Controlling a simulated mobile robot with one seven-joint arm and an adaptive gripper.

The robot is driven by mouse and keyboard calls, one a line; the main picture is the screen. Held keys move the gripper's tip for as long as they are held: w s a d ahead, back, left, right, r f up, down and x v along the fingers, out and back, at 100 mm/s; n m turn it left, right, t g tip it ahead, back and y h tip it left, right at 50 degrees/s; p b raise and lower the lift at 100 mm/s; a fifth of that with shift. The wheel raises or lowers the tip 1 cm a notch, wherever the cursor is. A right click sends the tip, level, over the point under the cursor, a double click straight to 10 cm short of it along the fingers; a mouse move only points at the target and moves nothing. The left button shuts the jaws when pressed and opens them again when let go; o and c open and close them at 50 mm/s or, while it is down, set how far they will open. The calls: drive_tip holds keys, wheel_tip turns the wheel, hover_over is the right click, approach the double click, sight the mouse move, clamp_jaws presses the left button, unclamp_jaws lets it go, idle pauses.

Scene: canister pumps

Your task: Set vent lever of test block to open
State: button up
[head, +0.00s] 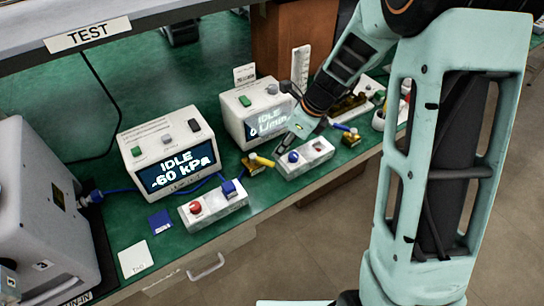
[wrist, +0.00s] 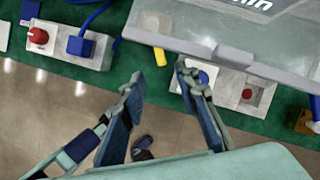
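One white block (head: 215,212) has a red knob (head: 196,207) and a blue square part (head: 234,188). In the wrist view this block (wrist: 55,53) is at the upper left. A second white block (head: 310,160) has a blue knob (head: 293,157) and a small red button (head: 317,146). Neither carries a readable label, so I cannot tell which is the test block or which part is its vent lever. My gripper (wrist: 158,72) is open and empty. Its right finger partly covers the second block's blue knob in the wrist view.
A TEST sign (head: 87,35) is on the shelf edge. A brass fitting with a yellow piece (head: 262,161) lies between the blocks. Blue tubing crosses the green bench (head: 105,215). Floor lies in front.

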sight(271, 163)
drive_tip(key=x, duration=0.8)
drive_tip(key=shift+f+b, duration=0.25)
drive_tip(key=shift+b, duration=0.1)
drive_tip(key=shift+c, duration=0.6)
clamp_jaws()
